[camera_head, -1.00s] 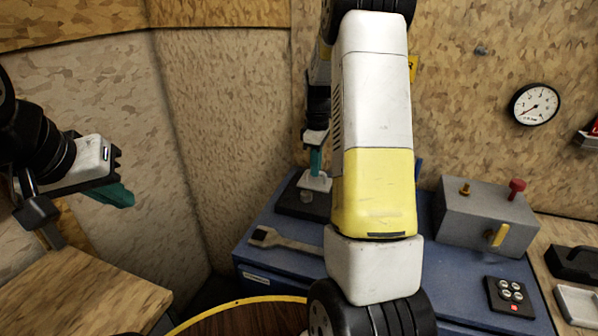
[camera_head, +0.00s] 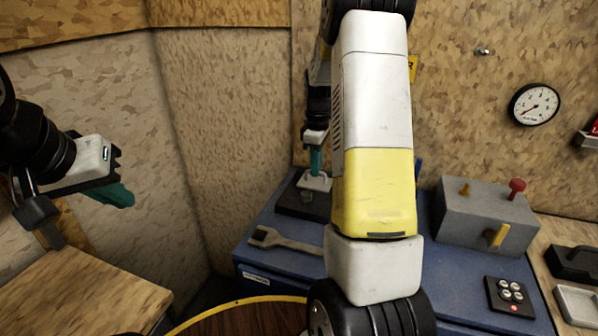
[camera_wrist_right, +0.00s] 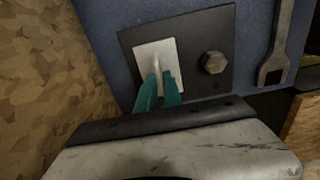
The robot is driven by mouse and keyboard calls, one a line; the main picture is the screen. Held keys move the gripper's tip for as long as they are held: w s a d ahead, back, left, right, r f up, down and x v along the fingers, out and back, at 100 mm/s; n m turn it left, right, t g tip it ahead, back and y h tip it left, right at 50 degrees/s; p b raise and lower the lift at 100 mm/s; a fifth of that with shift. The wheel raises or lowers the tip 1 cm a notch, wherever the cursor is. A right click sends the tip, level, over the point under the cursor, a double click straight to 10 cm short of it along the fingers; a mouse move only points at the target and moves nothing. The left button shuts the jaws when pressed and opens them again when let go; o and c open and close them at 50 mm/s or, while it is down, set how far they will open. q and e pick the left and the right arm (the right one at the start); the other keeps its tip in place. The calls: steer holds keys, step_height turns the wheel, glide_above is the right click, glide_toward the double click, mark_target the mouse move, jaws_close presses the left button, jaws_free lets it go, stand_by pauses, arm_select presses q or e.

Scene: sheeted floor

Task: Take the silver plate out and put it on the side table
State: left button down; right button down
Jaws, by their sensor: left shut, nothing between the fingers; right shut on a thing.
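The silver plate (camera_head: 316,182) is a small pale square with a raised handle. It lies on a dark block (camera_head: 290,205) at the back left of the blue bench, and also shows in the right wrist view (camera_wrist_right: 143,52). My right gripper (camera_head: 316,172) points down at it, with its teal fingers (camera_wrist_right: 159,85) shut on the plate's handle. My left gripper (camera_head: 122,196) is shut and empty, in the air at the left. A wooden-topped table (camera_head: 85,290), possibly the side table, stands below it.
A bolt head (camera_wrist_right: 213,62) sits beside the plate on the dark block. A wrench (camera_head: 285,241) lies in front on the blue bench (camera_head: 265,262). A grey box with knobs (camera_head: 485,215) and a button pad (camera_head: 510,295) are to the right. A yellow-rimmed round top (camera_head: 245,318) is in front.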

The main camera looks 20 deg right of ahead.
steer(key=shift+r, duration=0.15)
stand_by(0.3)
steer(key=shift+r, duration=2.15)
steer(key=shift+r, duration=0.3)
step_height(320, 180, up, 4)
steer(key=shift+f, duration=0.1)
stand_by(0.4)
